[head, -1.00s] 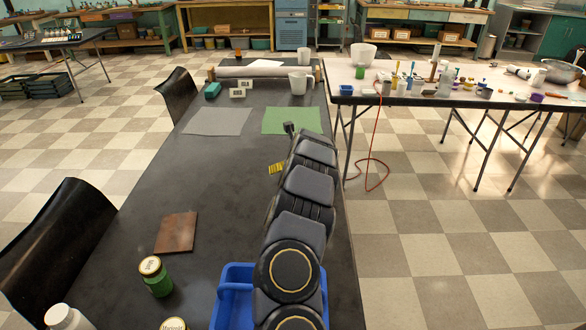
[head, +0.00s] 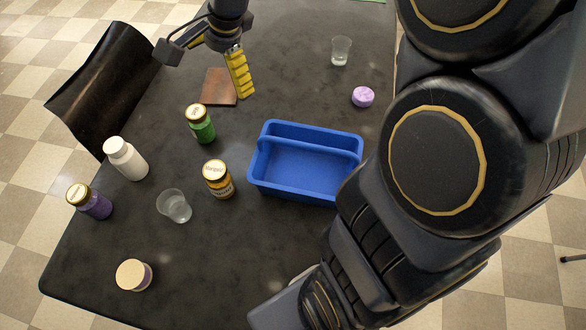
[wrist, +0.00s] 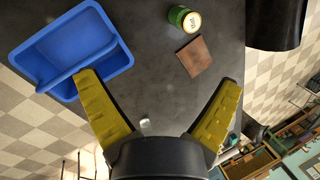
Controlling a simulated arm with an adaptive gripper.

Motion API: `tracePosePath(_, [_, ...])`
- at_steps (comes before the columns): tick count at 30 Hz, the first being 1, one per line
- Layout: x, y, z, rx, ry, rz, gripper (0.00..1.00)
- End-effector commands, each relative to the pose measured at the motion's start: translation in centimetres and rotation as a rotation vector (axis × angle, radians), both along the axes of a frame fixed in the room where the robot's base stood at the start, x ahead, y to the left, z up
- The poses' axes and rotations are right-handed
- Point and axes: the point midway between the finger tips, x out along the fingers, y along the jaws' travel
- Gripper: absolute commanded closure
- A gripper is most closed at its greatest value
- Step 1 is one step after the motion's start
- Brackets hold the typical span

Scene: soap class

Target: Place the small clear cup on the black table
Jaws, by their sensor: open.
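Two small clear cups stand on the black table (head: 110,245) in the head view. One clear cup (head: 340,50) is at the far right, behind a purple soap. Another clear cup (head: 174,206) is at the front left, beside a yellow jar. My gripper (head: 207,72) is above the far left part of the table, left of the far cup. In the wrist view its yellow fingers (wrist: 160,80) are spread wide with nothing held. A small pale object (wrist: 145,124) shows low between them; I cannot tell which thing it is.
A blue caddy (head: 305,193) stands mid-table. Nearby are the purple soap (head: 363,97), green jar (head: 202,128), yellow jar (head: 220,183), white bottle (head: 130,162), purple jar (head: 93,205), cream-topped jar (head: 134,275) and brown square (head: 216,87). A black chair (head: 100,85) is left. My arm hides the right side.

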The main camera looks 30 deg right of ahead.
Motion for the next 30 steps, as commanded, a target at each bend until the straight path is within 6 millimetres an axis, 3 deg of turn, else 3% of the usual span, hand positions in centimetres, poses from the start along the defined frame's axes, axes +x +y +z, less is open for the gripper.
tracePosePath(3, [-7.4, 2.4, 1.0, -0.122, 0.044, 0.409, 0.07])
tracePosePath(6, [-13.5, 3.1, 0.9, -0.195, 0.099, 0.724, 0.07])
tracePosePath(9, [-18.7, 3.1, 0.7, -0.230, 0.152, 0.978, 0.07])
tracePosePath(13, [-23.3, 2.7, 0.3, -0.238, 0.199, 1.196, 0.07])
tracePosePath(18, [-25.5, 2.4, 0.0, -0.231, 0.220, 1.309, 0.07])
tracePosePath(30, [-25.5, 2.4, 0.0, -0.230, 0.221, 1.315, 0.07])
